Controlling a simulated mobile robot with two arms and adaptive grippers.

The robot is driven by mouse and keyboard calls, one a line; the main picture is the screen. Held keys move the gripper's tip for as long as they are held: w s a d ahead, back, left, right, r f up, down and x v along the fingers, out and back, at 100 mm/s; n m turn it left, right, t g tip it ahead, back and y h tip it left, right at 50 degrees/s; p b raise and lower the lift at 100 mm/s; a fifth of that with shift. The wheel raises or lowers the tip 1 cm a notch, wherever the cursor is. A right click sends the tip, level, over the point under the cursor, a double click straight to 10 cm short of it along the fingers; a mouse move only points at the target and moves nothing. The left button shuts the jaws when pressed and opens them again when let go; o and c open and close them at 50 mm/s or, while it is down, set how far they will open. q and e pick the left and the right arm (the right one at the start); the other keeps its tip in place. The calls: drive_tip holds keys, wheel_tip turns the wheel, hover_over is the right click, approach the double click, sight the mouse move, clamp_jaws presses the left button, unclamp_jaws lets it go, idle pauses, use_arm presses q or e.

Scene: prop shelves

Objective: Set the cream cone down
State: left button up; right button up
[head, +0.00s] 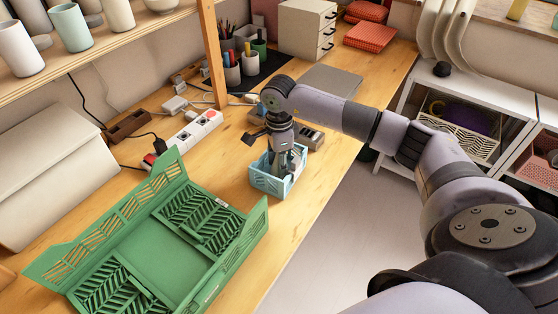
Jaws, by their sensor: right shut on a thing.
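My right gripper (284,166) points down into a small light blue basket (268,184) near the table's front edge. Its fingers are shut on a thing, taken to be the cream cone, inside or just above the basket. The cone itself cannot be made out clearly; the fingers and basket walls hide it. My left gripper is not in view.
A large green folding crate (180,250) lies open at the left front. A white power strip (195,132), pen cups (231,70) and a grey laptop-like slab (330,79) sit behind. A shelf post (212,52) rises behind the basket. Bare wood shows right of the crate.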

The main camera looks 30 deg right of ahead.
drive_tip(key=o, duration=0.9)
drive_tip(key=shift+f, duration=0.1)
drive_tip(key=shift+c, duration=0.2)
drive_tip(key=shift+r, duration=0.3)
wheel_tip(320, 180, up, 12)
drive_tip(key=shift+f+b, duration=0.1)
drive_tip(key=shift+b, duration=0.8)
